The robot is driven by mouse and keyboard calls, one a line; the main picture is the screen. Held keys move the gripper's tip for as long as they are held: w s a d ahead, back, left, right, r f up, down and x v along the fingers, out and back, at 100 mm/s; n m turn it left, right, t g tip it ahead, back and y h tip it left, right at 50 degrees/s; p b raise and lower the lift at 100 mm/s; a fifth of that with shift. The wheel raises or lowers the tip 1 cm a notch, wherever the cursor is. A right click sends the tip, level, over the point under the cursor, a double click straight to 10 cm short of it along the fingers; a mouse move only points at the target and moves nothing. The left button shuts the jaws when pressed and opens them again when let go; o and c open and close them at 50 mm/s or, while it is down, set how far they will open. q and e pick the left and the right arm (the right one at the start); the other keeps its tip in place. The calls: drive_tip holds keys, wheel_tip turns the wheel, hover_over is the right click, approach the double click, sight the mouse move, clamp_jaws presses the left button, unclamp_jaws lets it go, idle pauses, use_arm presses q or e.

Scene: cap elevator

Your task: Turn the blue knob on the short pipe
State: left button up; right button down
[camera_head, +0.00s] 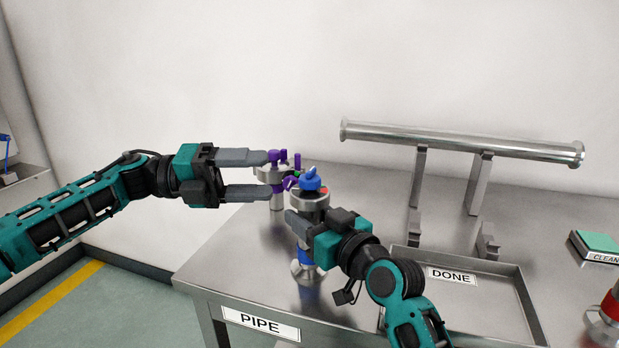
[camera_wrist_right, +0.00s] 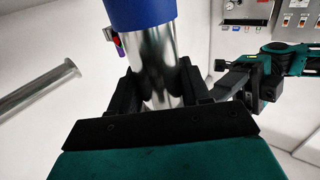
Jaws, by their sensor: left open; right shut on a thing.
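The short pipe (camera_head: 309,203) stands upright near the PIPE end of the table, with a blue knob (camera_head: 311,181) on top and a blue band (camera_head: 305,256) lower down. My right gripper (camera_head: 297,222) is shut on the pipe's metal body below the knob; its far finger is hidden. The right wrist view shows the pipe (camera_wrist_right: 158,60) between the jaws (camera_wrist_right: 160,88). My left gripper (camera_head: 269,174) is open and empty, pointing right, to the left of the blue knob. Its fingertips overlap a purple-handled fitting (camera_head: 277,171) in the picture.
A long pipe (camera_head: 460,142) lies on two brackets (camera_head: 480,182) at the back. A tray marked DONE (camera_head: 515,300) is at the front right. A green-topped CLEAN box (camera_head: 596,243) and a red-and-metal part (camera_head: 609,312) sit at the far right. The PIPE sign (camera_head: 260,324) marks the table's front edge.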

sight(310, 177)
use_arm(q)
drive_tip(key=w+d+m, duration=0.1)
drive_tip(key=d+m, duration=0.2)
drive_tip(key=m, duration=0.1)
drive_tip(key=d+f+m+t, duration=0.1)
drive_tip(key=d+m, duration=0.2)
drive_tip(key=m, duration=0.2)
drive_tip(key=w+d+m, duration=0.1)
drive_tip(key=d+m, duration=0.2)
drive_tip(key=m, duration=0.1)
drive_tip(key=shift+w+f+m+t, duration=0.3)
drive_tip(key=shift+m, duration=0.1)
drive_tip(key=c, duration=1)
drive_tip(key=shift+o, duration=0.2)
